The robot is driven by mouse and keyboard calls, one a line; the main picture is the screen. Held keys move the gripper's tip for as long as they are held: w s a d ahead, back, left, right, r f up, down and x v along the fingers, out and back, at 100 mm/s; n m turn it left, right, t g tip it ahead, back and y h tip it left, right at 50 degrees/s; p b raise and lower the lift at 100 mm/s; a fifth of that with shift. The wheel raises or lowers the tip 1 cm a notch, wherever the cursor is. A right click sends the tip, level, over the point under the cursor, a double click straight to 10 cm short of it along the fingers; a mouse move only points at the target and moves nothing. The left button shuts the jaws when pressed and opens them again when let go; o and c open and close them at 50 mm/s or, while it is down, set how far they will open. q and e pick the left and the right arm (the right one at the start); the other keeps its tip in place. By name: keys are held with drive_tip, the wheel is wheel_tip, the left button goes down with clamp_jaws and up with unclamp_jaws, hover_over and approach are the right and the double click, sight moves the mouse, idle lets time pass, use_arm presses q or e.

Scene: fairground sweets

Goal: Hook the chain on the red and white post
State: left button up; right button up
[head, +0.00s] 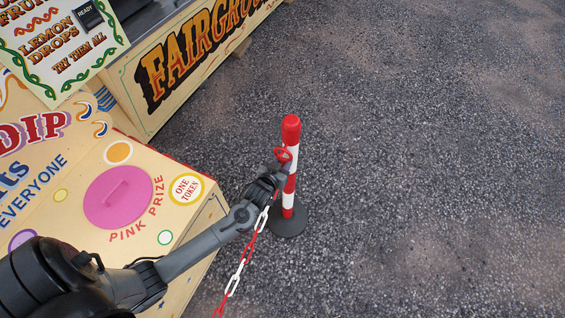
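The red and white post (293,170) stands upright on a round dark base on the asphalt, just right of the booth. My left gripper (279,166) is at the post's left side, a little below its red top. It looks shut on the end of the red and white chain (239,268), which hangs from it down to the bottom edge of the picture. A small red ring (283,154) shows at the fingertips, in front of the post. I cannot tell whether it touches the post or is hooked there. My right gripper is out of view.
A cream booth counter with a pink disc (118,197) lies left of the post, under my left arm. A panel lettered FAIRGROUND (190,55) stands behind it. The asphalt (430,160) right of the post is clear.

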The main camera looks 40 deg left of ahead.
use_arm(q)
drive_tip(key=o, duration=0.4)
drive_tip(key=shift+s+r, duration=0.1)
drive_tip(key=s+d+r+m+g+h+p, duration=0.1)
drive_tip(key=s+d+r+m+g, duration=0.2)
drive_tip(key=s, duration=0.6)
drive_tip(key=s+d+r+g+h+p, duration=0.2)
drive_tip(key=s+d+r+g, duration=0.2)
drive_tip(key=s, duration=0.5)
drive_tip(key=s+d+r+m+g+h+p, duration=0.1)
drive_tip(key=s+d+r+m+g, duration=0.2)
drive_tip(key=s, duration=0.6)
wheel_tip(320, 180, up, 34)
drive_tip(key=d+n+p, duration=0.1)
drive_tip(key=p, duration=3.1)
drive_tip(key=shift+w+d+f, duration=0.15)
drive_tip(key=shift+w+f, duration=0.05)
drive_tip(key=shift+f, duration=0.05)
